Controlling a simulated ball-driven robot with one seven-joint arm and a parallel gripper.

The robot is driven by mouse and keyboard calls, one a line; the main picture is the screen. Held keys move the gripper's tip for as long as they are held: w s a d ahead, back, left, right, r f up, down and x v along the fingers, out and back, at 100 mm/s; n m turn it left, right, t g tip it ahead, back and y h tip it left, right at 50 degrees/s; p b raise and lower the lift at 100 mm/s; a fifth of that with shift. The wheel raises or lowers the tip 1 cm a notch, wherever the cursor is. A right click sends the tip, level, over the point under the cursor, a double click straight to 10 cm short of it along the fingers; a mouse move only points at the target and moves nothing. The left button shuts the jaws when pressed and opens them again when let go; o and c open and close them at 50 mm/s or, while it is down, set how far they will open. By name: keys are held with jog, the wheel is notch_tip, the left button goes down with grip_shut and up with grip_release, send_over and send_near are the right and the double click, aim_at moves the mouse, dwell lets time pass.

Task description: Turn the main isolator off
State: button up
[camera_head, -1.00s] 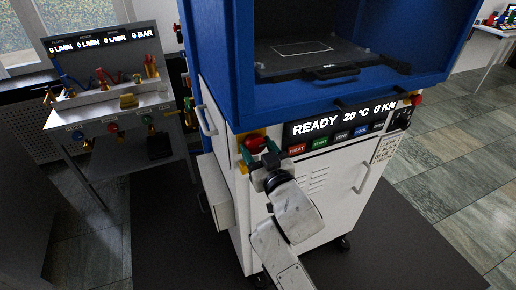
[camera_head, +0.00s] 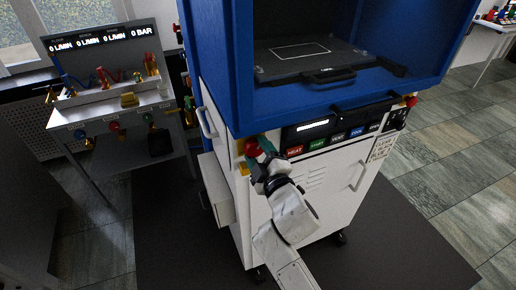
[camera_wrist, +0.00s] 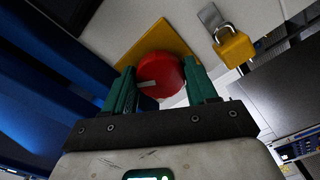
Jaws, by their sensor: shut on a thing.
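The main isolator is a round red knob (camera_wrist: 162,72) on a yellow plate (camera_wrist: 160,34), with a small pale mark on its face. In the head view the red knob (camera_head: 251,147) sits at the upper left of the white press front. My gripper (camera_wrist: 160,80) is shut on the knob, with one green finger on each side of it. In the head view my gripper (camera_head: 263,155) partly hides the knob and plate. The display (camera_head: 313,127) on the press shows only a short white line, too small to read.
A yellow padlock (camera_wrist: 235,47) hangs beside the isolator plate. Coloured buttons (camera_head: 317,145) run below the display. The blue press housing (camera_head: 225,80) overhangs above. A gas bench (camera_head: 110,105) with lit readouts stands at the left. Open floor lies to the right.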

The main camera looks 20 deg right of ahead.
jog(key=n+p, duration=0.2)
jog(key=n, duration=0.4)
jog(key=shift+n, duration=0.3)
dwell(0.4)
jog(key=o, duration=1)
jog(key=shift+o, duration=0.2)
jog(key=s, duration=1)
jog(key=shift+s+b, duration=0.3)
jog(key=shift+s, duration=0.1)
